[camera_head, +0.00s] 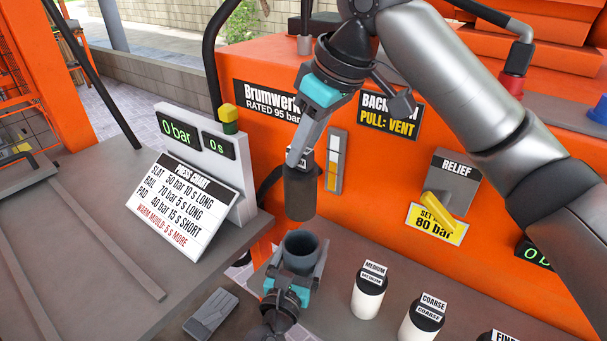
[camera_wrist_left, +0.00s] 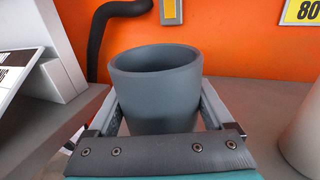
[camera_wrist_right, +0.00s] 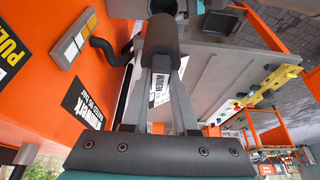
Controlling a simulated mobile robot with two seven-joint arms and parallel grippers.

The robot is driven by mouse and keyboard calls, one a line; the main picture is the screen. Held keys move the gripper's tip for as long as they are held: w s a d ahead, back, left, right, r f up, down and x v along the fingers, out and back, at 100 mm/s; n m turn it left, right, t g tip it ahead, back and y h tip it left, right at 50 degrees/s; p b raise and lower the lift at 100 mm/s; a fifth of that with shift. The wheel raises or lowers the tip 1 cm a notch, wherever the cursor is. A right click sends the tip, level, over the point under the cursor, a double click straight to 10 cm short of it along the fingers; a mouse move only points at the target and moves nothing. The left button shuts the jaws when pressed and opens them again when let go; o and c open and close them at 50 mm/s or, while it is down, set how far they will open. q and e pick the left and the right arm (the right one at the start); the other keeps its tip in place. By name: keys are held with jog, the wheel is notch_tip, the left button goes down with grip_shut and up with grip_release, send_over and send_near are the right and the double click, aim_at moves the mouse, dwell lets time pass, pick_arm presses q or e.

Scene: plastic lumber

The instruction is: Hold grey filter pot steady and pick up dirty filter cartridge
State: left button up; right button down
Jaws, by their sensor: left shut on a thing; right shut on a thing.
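The grey filter pot (camera_head: 300,250) stands upright and open-topped at the front of the orange press. My left gripper (camera_head: 297,268) is shut around its sides; the left wrist view shows the pot (camera_wrist_left: 155,85) between the two fingers. The dirty filter cartridge (camera_head: 300,193), a dark grey cylinder with a small label, hangs from my right gripper (camera_head: 302,155), which is shut on its top end. The cartridge is upright just above the pot's mouth, apart from it in the head view. The right wrist view shows the cartridge (camera_wrist_right: 161,38) beyond the fingertips. The pot's inside is mostly hidden.
White cartridges with black tops, labelled medium (camera_head: 369,293), coarse (camera_head: 421,322) and fine (camera_head: 497,336), stand on the grey ledge to the right. A press chart (camera_head: 182,205) stands at left. A yellow relief lever (camera_head: 437,212) juts from the orange panel.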

dwell(0.3)
pick_arm(q)
jog(key=o, duration=1.4)
jog(key=shift+s, duration=0.1)
